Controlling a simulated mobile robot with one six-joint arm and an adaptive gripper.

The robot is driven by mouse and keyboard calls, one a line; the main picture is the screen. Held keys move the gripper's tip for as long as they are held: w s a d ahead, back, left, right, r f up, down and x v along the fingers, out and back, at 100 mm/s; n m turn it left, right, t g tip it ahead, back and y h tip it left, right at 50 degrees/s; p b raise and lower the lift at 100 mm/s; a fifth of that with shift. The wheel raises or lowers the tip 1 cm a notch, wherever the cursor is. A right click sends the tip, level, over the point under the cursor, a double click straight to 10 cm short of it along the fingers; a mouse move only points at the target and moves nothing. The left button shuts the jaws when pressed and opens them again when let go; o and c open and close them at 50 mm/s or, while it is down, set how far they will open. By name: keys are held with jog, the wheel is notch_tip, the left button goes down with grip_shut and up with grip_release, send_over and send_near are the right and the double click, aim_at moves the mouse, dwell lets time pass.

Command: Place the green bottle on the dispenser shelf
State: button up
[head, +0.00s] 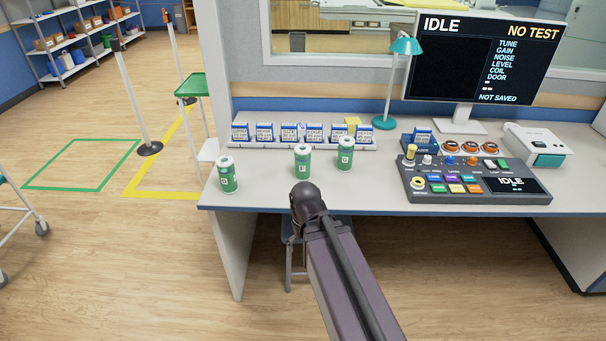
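Three green bottles with white lids and small white labels stand upright on the desk: a left one (227,174) near the desk's left corner, a middle one (302,164) and a right one (345,155). The label marks are too small to read. I cannot tell which thing is the dispenser shelf; a stand at the left bears a green tray (192,85) and a small white shelf (208,150) below it. My arm reaches up from the bottom to a dark joint just in front of the middle bottle. No gripper fingers show.
Behind the bottles is a rack (270,144) of labelled blue-and-white boxes. A teal lamp (389,90), a monitor (478,62), a control panel (475,183) and a white device (537,145) fill the right. Posts and a yellow floor line (160,194) are left of the desk.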

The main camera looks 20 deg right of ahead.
notch_tip(320, 180, up, 11)
jog(key=p, duration=1)
jog(key=shift+c, duration=0.2)
jog(key=c, duration=0.6)
jog(key=shift+o, duration=0.2)
